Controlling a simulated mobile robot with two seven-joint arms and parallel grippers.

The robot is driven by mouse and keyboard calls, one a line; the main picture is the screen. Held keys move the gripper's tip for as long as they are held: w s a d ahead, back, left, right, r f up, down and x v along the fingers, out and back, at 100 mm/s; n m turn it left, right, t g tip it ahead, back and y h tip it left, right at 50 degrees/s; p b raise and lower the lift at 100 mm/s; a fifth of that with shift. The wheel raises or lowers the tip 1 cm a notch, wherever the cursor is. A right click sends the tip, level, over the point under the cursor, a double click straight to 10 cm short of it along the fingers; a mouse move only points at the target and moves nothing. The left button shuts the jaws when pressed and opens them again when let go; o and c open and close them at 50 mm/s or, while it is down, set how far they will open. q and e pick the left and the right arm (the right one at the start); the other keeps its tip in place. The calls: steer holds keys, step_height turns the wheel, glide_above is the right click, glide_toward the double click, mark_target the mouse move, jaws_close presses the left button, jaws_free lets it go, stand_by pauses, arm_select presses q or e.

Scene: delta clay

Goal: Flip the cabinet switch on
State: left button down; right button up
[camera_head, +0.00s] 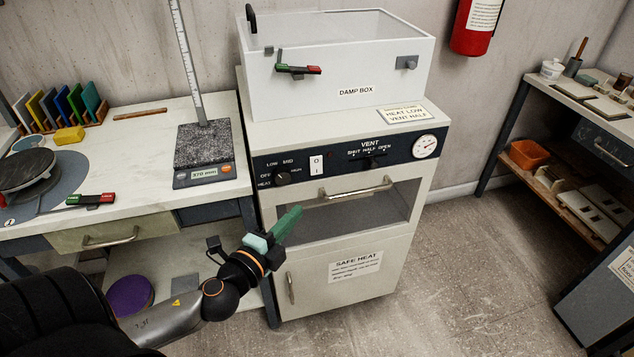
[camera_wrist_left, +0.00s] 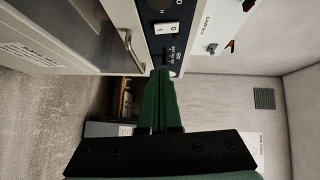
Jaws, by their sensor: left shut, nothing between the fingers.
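The cabinet (camera_head: 345,185) stands in the middle of the head view, with a dark control panel (camera_head: 340,160) across its upper front. A white rocker switch (camera_head: 317,165) sits on the panel, between a round heat knob (camera_head: 282,178) and the vent slider (camera_head: 372,162). The switch also shows in the left wrist view (camera_wrist_left: 167,28), marked with I and O; I cannot tell which side is pressed. My left gripper (camera_head: 290,222) has green fingers, is shut and empty, and is in front of the cabinet below the switch. Its fingers (camera_wrist_left: 161,85) appear apart from the switch. My right gripper is not in view.
A bar handle (camera_head: 347,190) crosses the cabinet front just under the panel, near my left fingers. A damp box (camera_head: 335,65) stands on top of the cabinet. A workbench (camera_head: 130,170) with a scale (camera_head: 204,155) adjoins on the left. Open floor (camera_head: 450,270) lies to the right.

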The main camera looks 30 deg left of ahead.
arm_select(q)
steer(key=shift+w, duration=0.1)
steer(key=p, duration=0.1)
glide_toward(322, 172)
steer(key=w+d, duration=0.2)
steer(key=w, duration=0.1)
steer(key=w+a, duration=0.2)
steer(key=shift+w+a+f, duration=0.2)
steer(key=shift+w+a, duration=0.05)
steer(key=shift+w, duration=0.05)
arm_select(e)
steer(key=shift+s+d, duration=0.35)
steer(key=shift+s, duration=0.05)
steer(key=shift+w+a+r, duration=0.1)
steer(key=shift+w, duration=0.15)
